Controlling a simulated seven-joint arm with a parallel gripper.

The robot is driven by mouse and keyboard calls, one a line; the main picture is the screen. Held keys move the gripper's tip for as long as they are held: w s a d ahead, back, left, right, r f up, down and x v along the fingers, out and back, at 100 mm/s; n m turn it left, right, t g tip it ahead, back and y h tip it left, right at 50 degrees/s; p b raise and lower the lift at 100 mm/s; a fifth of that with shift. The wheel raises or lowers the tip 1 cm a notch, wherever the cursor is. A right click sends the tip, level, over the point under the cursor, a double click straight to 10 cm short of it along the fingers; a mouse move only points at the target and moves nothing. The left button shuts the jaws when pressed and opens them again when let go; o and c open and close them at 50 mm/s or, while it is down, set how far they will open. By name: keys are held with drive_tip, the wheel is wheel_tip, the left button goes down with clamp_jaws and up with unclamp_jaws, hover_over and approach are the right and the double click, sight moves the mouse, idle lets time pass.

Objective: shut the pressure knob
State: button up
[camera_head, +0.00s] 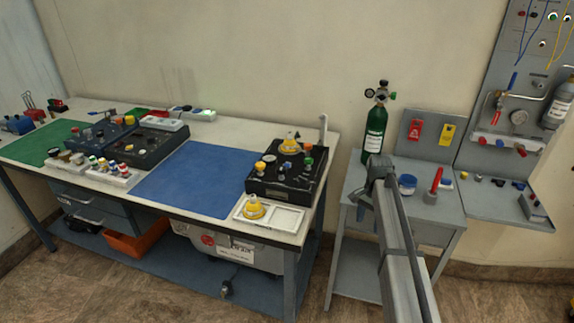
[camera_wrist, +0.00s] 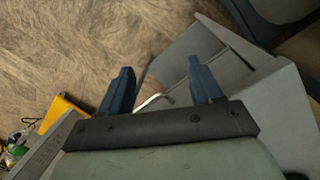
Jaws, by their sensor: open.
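A dark green oxygen cylinder (camera_head: 376,130) stands upright on a small grey side table, right of the long workbench. Its regulator (camera_head: 382,94) sits on top with a small round gauge at the left and a knob-like part at the right. I cannot tell for sure which knob is the pressure knob, nor its turn position. My gripper points down in front of the side table, lower than the regulator and apart from it. In the wrist view, its two blue fingers stand wide apart with nothing held between them (camera_wrist: 161,86).
The side table (camera_head: 429,200) also bears a blue-and-white jar (camera_head: 407,184) and a red upright item (camera_head: 436,180). A grey wall panel (camera_head: 515,95) with gauge and hoses rises at the right. A black knobbed box (camera_head: 286,174) is on the workbench (camera_head: 230,133).

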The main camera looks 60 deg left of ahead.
drive_tip(key=s+a+r, duration=0.6)
drive_tip(key=a+r, duration=0.2)
drive_tip(key=r, duration=0.1)
drive_tip(key=s+a+r, duration=0.5)
drive_tip(key=a+r, duration=0.2)
drive_tip(key=r, duration=0.2)
drive_tip(key=y, duration=0.1)
approach(282, 168)
drive_tip(key=shift+n+t, duration=0.3)
drive_tip(key=shift+t, duration=0.1)
drive_tip(key=f, duration=0.8)
drive_tip(key=shift+s+f, duration=0.3)
drive_tip(key=c, duration=1)
drive_tip(key=shift+c, duration=0.2)
